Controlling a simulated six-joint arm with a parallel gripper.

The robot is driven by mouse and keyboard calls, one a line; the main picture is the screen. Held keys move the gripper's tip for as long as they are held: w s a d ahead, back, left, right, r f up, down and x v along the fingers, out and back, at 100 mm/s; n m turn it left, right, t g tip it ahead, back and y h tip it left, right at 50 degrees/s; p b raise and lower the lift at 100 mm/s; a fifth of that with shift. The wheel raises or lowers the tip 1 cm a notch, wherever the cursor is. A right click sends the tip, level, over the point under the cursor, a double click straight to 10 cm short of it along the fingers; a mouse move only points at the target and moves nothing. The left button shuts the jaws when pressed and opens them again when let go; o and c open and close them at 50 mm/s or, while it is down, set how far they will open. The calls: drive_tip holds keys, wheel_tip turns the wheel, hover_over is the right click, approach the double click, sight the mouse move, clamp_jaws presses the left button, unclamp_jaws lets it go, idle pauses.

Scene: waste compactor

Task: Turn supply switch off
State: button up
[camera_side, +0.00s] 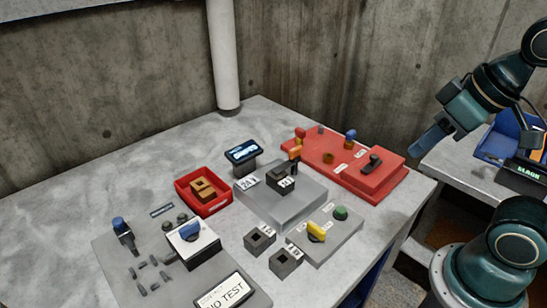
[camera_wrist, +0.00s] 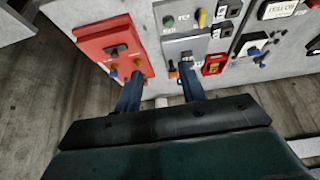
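I cannot read which control is the supply switch. Candidates are the yellow rotary handle (camera_side: 316,231) beside a green button (camera_side: 341,213), the black lever switch (camera_side: 371,162) on the red panel (camera_side: 390,180), and the blue handle (camera_side: 190,232) on a white-faced box. In the wrist view, the yellow handle (camera_wrist: 202,18) is at the top centre and the black lever switch (camera_wrist: 118,51) at upper left. My gripper (camera_side: 418,148) hangs right of the table, apart from all controls. Its two blue fingers (camera_wrist: 159,85) stand apart with nothing between them.
A red tray (camera_side: 181,182) holds a brown block. A small display (camera_side: 243,151) and a grey plate with a black fixture (camera_side: 282,181) stand mid-table. Two square sockets (camera_side: 260,239) sit near the front edge. A white pipe (camera_side: 224,60) rises behind. A blue bin (camera_side: 499,143) is at right.

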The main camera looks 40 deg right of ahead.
drive_tip(key=o, duration=0.3)
drive_tip(key=shift+w+a+n, duration=0.15)
drive_tip(key=shift+w+n, duration=0.1)
drive_tip(key=shift+n, duration=0.05)
drive_tip(key=shift+o, duration=0.5)
drive_tip(key=shift+w+a+n+g, duration=0.15)
drive_tip(key=shift+w+n+g, duration=0.15)
drive_tip(key=shift+n, duration=0.1)
drive_tip(key=n+g, duration=0.5)
drive_tip(key=n, duration=1.1)
hover_over(317, 226)
wheel_tip(317, 226, down, 8)
drive_tip(key=shift+r, duration=0.15)
drive_tip(key=shift+a, duration=0.1)
drive_tip(key=shift+f, duration=6.9)
drive_tip(key=shift+c, duration=0.2)
drive_tip(key=c, duration=0.9)
